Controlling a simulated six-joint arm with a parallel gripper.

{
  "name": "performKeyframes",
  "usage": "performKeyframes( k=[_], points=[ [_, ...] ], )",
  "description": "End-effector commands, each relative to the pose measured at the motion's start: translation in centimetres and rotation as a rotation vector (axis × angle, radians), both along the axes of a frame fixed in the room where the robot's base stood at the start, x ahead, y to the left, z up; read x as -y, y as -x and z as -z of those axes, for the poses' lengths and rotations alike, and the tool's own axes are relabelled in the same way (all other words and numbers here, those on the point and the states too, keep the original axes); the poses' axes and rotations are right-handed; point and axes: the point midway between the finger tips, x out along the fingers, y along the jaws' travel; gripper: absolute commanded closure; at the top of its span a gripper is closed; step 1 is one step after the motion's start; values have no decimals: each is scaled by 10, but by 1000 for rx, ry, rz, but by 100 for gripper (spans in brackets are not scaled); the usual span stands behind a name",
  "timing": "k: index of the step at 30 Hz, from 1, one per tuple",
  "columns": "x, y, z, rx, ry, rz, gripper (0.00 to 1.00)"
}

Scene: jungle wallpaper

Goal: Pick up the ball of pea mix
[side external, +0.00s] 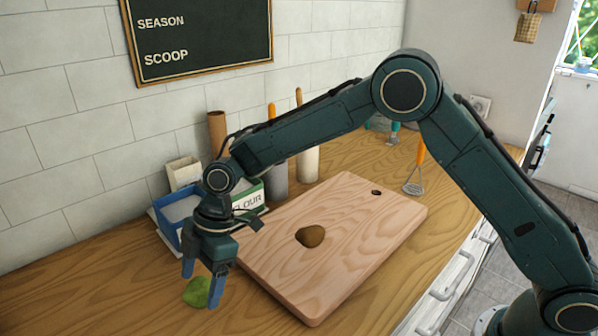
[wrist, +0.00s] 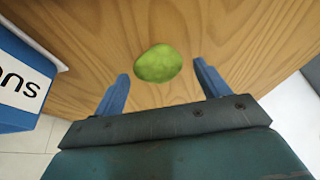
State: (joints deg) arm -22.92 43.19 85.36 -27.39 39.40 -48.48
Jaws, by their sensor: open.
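The ball of pea mix (side external: 197,292) is a green, slightly lumpy ball on the wooden counter, left of the cutting board. In the wrist view the green ball (wrist: 158,63) lies ahead of the fingertips, roughly midway between their lines. My gripper (side external: 203,277) has blue fingers and points down just above and around the ball in the side view; one finger partly covers it. In the wrist view my gripper (wrist: 160,72) is open with nothing between its fingers. Whether a finger touches the ball, I cannot tell.
A wooden cutting board (side external: 365,250) with a brown lump (side external: 310,236) lies to the right. A blue box (side external: 168,222) and a green flour box (side external: 250,197) stand behind my gripper by the wall. A blue and white box (wrist: 20,85) is close at left in the wrist view.

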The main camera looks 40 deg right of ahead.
Motion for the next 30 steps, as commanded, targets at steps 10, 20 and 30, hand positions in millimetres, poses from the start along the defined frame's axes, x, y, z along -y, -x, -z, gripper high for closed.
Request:
performKeyframes(
  k=[10, 20, 30],
  points=[
    [-9, 0, 19, 2, 0, -1, 25],
    [-8, 0, 19, 1, 0, -1, 25],
    [-8, 0, 19, 0, 0, -1, 76]
  ],
)
